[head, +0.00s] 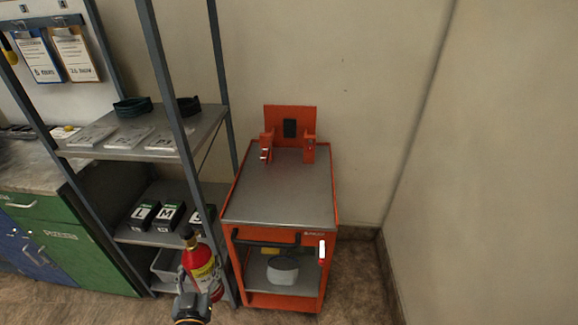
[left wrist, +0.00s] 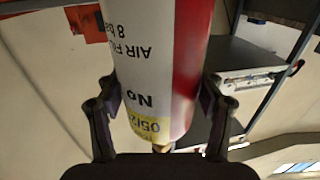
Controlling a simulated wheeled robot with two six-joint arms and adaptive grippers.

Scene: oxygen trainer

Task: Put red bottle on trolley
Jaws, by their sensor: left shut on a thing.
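The red bottle (head: 204,268) has a yellow and white label and a dark top, and it stands nearly upright in the head view. My left gripper (head: 190,292) is shut on it, in front of the shelf rack and left of the trolley. In the left wrist view the bottle (left wrist: 150,60) sits between both fingers, its printed label facing the camera. The orange trolley (head: 278,200) has a bare grey top, with an orange bracket (head: 290,120) at its back edge. My right gripper is not in view.
A metal shelf rack (head: 190,135) stands left of the trolley, holding black boxes (head: 172,213) marked with letters. A white container (head: 283,271) sits on the trolley's lower shelf. Walls close in behind and to the right. A green cabinet (head: 75,250) stands at the left.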

